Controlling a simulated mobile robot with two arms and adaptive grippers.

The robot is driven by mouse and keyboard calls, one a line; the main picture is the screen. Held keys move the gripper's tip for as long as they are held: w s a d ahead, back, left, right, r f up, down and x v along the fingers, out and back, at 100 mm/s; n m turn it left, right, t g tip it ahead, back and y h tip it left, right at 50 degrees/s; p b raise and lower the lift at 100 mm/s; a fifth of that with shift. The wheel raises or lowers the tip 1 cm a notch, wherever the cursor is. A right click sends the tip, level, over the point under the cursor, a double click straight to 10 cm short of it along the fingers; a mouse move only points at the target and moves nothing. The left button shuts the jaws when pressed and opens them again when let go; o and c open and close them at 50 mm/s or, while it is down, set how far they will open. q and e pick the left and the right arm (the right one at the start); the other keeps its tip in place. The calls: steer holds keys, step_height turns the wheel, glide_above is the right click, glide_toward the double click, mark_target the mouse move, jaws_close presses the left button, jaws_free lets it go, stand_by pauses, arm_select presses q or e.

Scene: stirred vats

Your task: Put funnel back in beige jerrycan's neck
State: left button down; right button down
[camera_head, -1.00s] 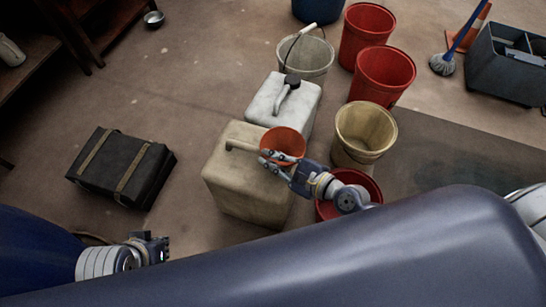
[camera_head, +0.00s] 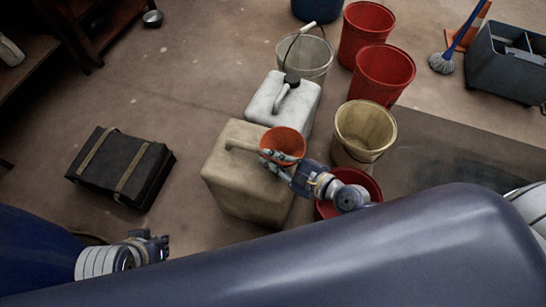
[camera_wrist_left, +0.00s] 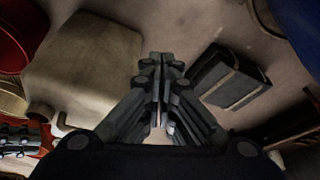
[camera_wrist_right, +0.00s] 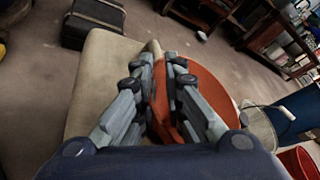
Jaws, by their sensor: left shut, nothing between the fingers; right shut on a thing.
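The beige jerrycan (camera_head: 238,178) stands upright on the floor in the middle of the head view. The orange-red funnel (camera_head: 284,141) is over its top right part in that view. My right gripper (camera_head: 274,163) is shut on the funnel's near side; the right wrist view shows the funnel (camera_wrist_right: 200,95) between its fingers (camera_wrist_right: 160,62).
A white jerrycan (camera_head: 296,108) stands right behind the beige one. A yellowish bucket (camera_head: 365,130) and a red bucket (camera_head: 362,186) stand close on the right. A black case (camera_head: 120,168) lies on the left, with clear floor around it.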

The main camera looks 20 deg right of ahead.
arm_select(q)
steer(key=shift+w+d+f+t+b, duration=0.15)
steer(key=shift+w+t+b, duration=0.15)
steer(key=shift+w, duration=0.2)
arm_select(e)
steer(key=shift+f, duration=0.35)
steer(key=c, duration=1.6)
jaws_free()
steer(key=v, duration=1.2)
